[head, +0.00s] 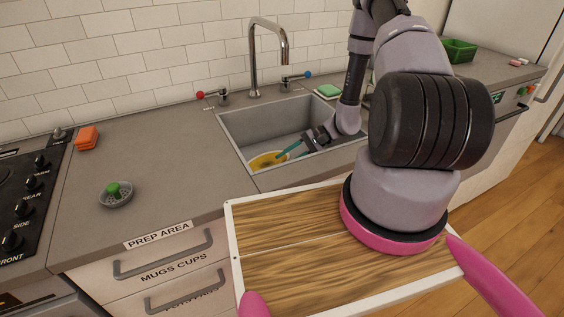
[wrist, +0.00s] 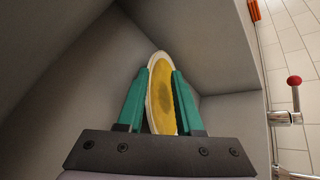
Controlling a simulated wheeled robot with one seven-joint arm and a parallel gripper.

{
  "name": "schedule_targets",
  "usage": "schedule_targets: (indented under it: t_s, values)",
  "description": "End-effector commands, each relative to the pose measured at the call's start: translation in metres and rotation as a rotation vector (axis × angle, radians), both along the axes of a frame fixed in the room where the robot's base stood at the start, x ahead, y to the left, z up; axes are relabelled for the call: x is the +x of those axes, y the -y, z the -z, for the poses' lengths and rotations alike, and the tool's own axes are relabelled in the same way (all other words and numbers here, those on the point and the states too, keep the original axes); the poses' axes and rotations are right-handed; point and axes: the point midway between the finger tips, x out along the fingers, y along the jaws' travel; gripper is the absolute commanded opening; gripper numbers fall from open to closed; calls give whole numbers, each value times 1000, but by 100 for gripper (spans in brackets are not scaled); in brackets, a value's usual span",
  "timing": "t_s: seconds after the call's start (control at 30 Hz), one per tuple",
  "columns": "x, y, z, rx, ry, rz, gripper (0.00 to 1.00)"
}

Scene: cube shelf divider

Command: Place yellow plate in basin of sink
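The yellow plate (head: 266,161) has a pale rim and is inside the sink basin (head: 240,128), low at its near left side. The front edge of the basin hides part of it. In the wrist view the plate (wrist: 162,95) shows as a narrow, tilted ellipse between my two teal fingers. My gripper (head: 283,153) reaches down into the basin from the right. Its fingers, also seen in the wrist view (wrist: 161,78), lie against both faces of the plate, shut on it. I cannot tell whether the plate touches the basin floor.
A tall faucet (head: 268,50) stands behind the basin, with a red-knobbed handle (head: 212,97) and a blue-knobbed handle (head: 296,78). A green sponge (head: 327,91) lies right of them. A small bowl (head: 115,194) and orange sponges (head: 88,137) sit on the left counter.

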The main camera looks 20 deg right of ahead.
Motion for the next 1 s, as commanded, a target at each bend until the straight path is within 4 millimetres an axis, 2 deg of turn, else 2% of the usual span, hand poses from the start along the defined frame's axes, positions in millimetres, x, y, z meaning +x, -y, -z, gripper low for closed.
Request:
schedule_targets:
  t_s: [0.1, 0.3, 0.67, 0.77, 0.87, 1.0]
  values:
    - [1, 20, -12, 0, 2, 5, 34]
    - [1, 43, -25, 1, 1, 2, 34]
    - [2, 50, -36, -8, 6, -8, 34]
    - [7, 50, -56, -36, 19, -33, 34]
    - [13, 51, -90, -89, 44, -71, 34]
    - [17, 50, -147, -180, 80, -126, 34]
